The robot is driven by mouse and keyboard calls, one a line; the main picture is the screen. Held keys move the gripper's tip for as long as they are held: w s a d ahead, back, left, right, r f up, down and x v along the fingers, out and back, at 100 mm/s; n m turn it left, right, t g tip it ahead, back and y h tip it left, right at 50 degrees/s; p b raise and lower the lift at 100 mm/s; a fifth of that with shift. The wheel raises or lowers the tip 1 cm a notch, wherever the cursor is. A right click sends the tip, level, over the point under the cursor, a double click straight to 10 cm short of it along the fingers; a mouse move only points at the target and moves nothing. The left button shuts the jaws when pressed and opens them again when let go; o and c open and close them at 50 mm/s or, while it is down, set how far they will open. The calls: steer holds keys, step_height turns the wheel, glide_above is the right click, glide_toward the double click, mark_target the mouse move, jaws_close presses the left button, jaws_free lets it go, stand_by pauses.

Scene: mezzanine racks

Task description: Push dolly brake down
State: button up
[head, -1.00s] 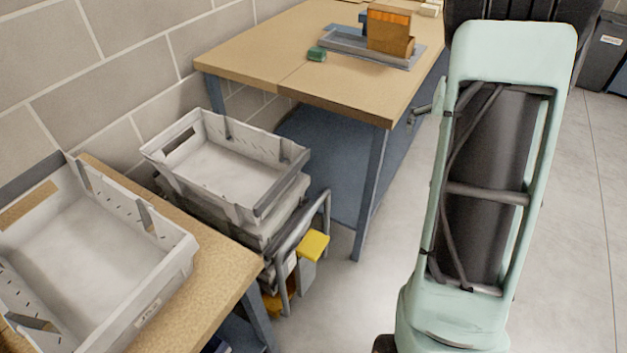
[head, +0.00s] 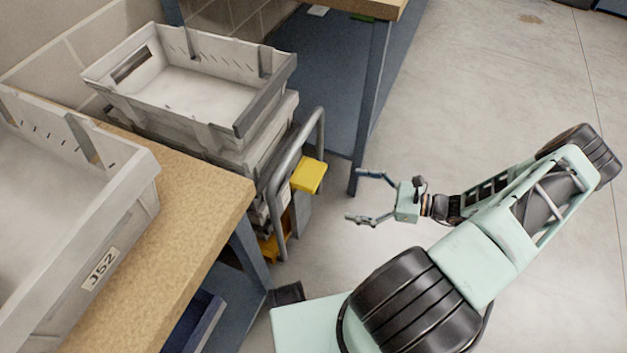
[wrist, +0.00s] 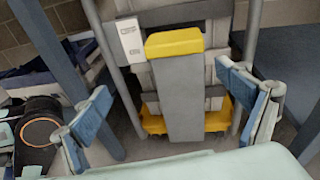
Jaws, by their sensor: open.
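The dolly brake shows as a yellow pedal (head: 309,175) on top of a grey post, beside the dolly's grey tube handle (head: 284,183). In the wrist view the yellow pedal (wrist: 174,42) is upper centre, with the grey post (wrist: 180,100) upright below it. The yellow dolly base (wrist: 216,120) shows low behind the post. My gripper (head: 357,196) is open and empty, right of the pedal and apart from it, fingers pointing left towards it. In the wrist view my gripper's two blue fingers (wrist: 165,90) stand wide on either side of the post.
Stacked grey crates (head: 190,130) stand on the dolly. A wooden bench (head: 215,215) with another crate (head: 125,235) is at left. A blue table leg (head: 371,105) stands close behind my gripper. The floor (head: 480,95) to the right is clear.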

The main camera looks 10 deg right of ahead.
mark_target(321, 177)
steer(key=w+a+t+b, duration=0.1)
steer(key=w+a, duration=0.1)
steer(key=a, duration=0.1)
steer(key=w+a+m+t, duration=0.1)
steer(key=w+a, duration=0.2)
steer(key=w+a+m+b, duration=0.1)
steer(key=w+a, duration=0.2)
steer(key=shift+t+b, duration=0.3)
steer(key=shift+t, duration=0.1)
steer(key=shift+c, duration=0.5)
steer(key=c, duration=1.6)
steer(key=shift+d+f+b, duration=0.1)
steer(key=shift+f+b, duration=0.55)
steer(key=shift+f, duration=0.65)
steer(key=o, duration=1.7)
